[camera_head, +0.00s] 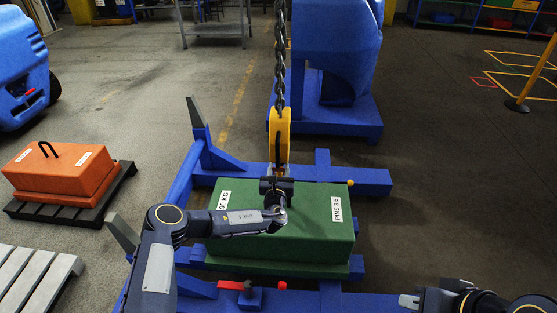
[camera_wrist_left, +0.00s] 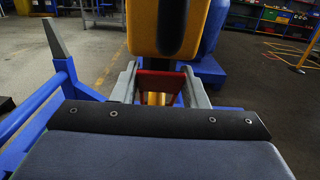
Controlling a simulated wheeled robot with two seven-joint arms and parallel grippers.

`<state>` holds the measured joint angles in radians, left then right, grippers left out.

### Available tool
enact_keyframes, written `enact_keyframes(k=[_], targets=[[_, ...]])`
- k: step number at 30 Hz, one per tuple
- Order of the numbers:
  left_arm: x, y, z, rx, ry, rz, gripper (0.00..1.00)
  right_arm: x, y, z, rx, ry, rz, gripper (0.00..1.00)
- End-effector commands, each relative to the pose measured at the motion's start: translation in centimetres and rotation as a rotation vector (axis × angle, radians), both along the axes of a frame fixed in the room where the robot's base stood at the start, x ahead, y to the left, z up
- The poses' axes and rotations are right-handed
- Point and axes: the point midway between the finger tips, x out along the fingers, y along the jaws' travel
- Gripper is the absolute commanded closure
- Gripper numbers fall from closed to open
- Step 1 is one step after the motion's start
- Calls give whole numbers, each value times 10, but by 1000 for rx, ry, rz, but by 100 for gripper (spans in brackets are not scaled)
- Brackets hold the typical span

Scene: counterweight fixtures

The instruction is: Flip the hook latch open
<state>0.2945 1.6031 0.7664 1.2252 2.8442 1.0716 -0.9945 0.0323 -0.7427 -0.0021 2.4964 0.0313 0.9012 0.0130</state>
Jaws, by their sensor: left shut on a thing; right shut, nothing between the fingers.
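The yellow hook block (camera_head: 279,135) hangs from a dark chain above the green weight (camera_head: 310,215); it fills the upper middle of the left wrist view (camera_wrist_left: 168,28). A red latch piece (camera_wrist_left: 158,83) sits just below the block, between my grey fingers. My left gripper (camera_head: 277,180) is shut on this red latch, at the block's lower end above the green weight. The hook's tip is hidden behind my gripper in the head view. My right gripper (camera_head: 409,301) is shut and empty at the bottom right, away from the hook.
The green weight rests on a blue frame (camera_head: 365,178) with upright guide posts. A red lever (camera_head: 232,285) is at the frame's front. An orange weight (camera_head: 60,168) stands on a dark pallet at the left. A large blue machine (camera_head: 335,45) stands behind.

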Motion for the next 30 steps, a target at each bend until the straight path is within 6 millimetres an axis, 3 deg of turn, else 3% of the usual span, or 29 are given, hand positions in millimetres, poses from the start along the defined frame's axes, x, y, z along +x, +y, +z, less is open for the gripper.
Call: enact_keyframes(k=[1,9,14,24,25,30], targets=[[1,0,10,0,20,1,100,0,0,21,0,0,0,100],[7,0,12,0,103,1,100,0,0,68,0,0,0,100],[8,0,9,0,128,0,100,0,0,78,0,0,0,100],[8,0,5,0,133,-1,100,0,0,77,0,0,0,100],[8,0,5,0,133,-1,59,0,0,77,0,0,0,100],[8,0,5,0,133,-1,38,0,0,77,0,0,0,100]])
